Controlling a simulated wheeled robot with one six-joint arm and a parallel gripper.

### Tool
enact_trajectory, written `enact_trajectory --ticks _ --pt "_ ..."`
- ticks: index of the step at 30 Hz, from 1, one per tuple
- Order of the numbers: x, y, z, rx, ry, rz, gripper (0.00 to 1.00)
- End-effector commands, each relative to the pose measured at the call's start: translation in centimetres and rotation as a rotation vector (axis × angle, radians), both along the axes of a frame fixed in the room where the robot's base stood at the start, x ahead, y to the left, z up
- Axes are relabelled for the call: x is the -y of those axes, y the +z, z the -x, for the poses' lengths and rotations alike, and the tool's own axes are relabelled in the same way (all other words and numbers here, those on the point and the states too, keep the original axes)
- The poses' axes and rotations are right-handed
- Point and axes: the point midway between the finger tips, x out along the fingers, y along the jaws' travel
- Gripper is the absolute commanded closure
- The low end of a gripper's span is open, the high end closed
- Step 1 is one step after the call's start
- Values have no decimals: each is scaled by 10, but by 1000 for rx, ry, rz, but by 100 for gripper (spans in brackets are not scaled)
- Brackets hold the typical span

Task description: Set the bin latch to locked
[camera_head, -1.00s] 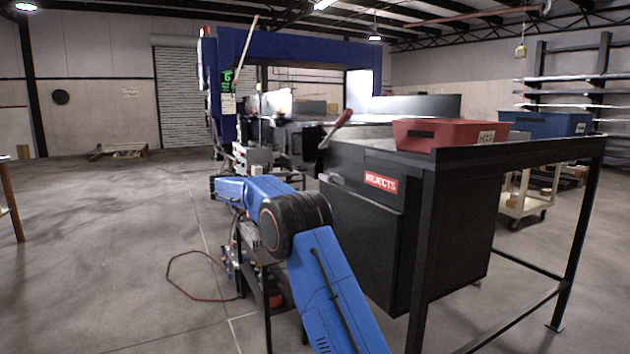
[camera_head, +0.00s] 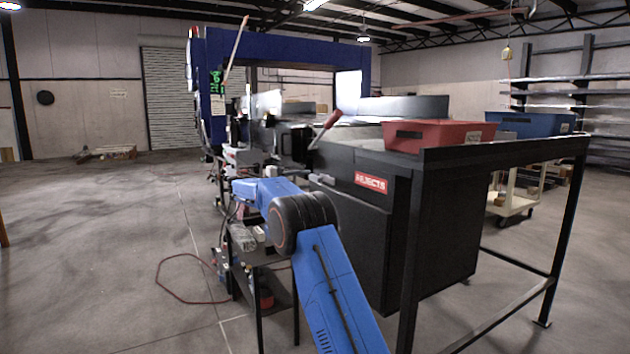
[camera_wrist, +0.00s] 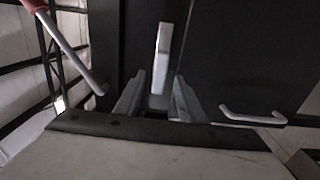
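The black rejects bin (camera_head: 360,235) stands right of my blue arm, with a red "REJECTS" label (camera_head: 371,182) on its front. In the wrist view, a pale grey bar that looks like the bin latch (camera_wrist: 164,45) stands nearly upright against the black panel. A U-shaped handle (camera_wrist: 252,117) is right of the fingers. In the head view my gripper is hidden.
A lever with a red grip (camera_head: 331,119) rises at the bin's left end; its rod (camera_wrist: 75,58) slants at left in the wrist view. A red tray (camera_head: 425,137) and a blue tray (camera_head: 525,124) are at right. A red cable (camera_head: 163,282) lies on the open floor at left.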

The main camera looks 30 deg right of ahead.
Motion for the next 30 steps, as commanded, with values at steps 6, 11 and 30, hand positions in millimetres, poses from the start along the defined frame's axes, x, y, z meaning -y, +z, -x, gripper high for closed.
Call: enact_trajectory --ticks 6,11,30 --pt "35 0 -1 0 -1 -1 64" --pt "49 0 -2 0 -1 -1 64" --pt "55 -1 -2 -1 0 -1 100"
